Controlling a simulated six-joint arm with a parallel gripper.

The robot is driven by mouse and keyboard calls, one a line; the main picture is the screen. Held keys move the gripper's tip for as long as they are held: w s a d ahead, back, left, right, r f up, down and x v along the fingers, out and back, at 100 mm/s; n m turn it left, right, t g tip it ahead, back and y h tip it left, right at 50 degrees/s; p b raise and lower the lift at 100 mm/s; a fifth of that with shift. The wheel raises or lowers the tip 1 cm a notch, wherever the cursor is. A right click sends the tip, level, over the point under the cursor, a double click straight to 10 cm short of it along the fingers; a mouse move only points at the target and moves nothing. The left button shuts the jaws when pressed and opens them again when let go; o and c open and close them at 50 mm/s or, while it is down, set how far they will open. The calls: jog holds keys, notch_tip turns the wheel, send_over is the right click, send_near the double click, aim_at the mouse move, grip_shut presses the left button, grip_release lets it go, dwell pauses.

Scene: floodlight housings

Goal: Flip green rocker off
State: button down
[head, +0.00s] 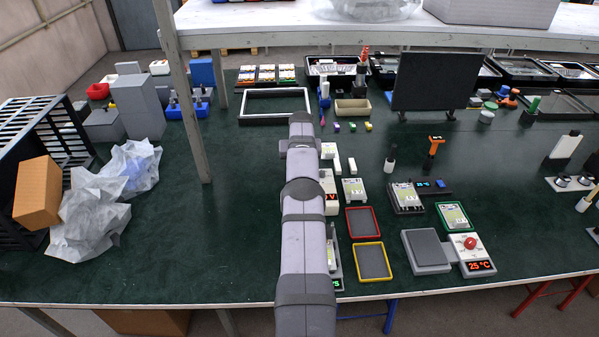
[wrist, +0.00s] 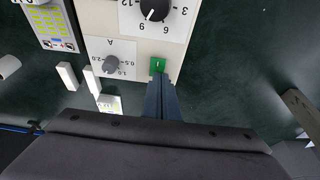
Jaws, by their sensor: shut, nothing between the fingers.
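The green rocker (wrist: 157,65) sits at the lower edge of a pale panel (wrist: 138,55) in the wrist view. It has a small mark on its face; I cannot tell which side is pressed in. My gripper (wrist: 161,79) is shut and empty, its dark fingertips just below the rocker in the picture. I cannot tell whether they touch it. The panel also carries a large black knob (wrist: 155,9) and a smaller grey knob (wrist: 111,64). In the head view my own arm hides the gripper and the rocker.
White blocks (wrist: 67,76) and a labelled device (wrist: 50,22) lie left of the panel in the wrist view. In the head view, red (head: 363,222) and yellow (head: 372,262) trays stand right of my arm.

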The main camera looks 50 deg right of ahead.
jog(key=shift+s+a+f+b, duration=0.25)
jog(key=shift+s+f+b, duration=0.1)
jog(key=shift+f, duration=0.25)
dwell(0.3)
jog(key=shift+s+a, duration=0.45)
jog(key=shift+r+p, duration=0.4)
jog(key=shift+r, duration=0.25)
notch_tip(320, 180, up, 4)
jog(key=shift+r+p, duration=0.25)
jog(key=shift+p, duration=0.8)
jog(key=b+v, duration=0.4)
jog(key=v, duration=0.5)
jog(key=shift+w+d+r, duration=0.25)
jog(key=shift+w+d, duration=0.05)
jog(key=shift+d, duration=0.1)
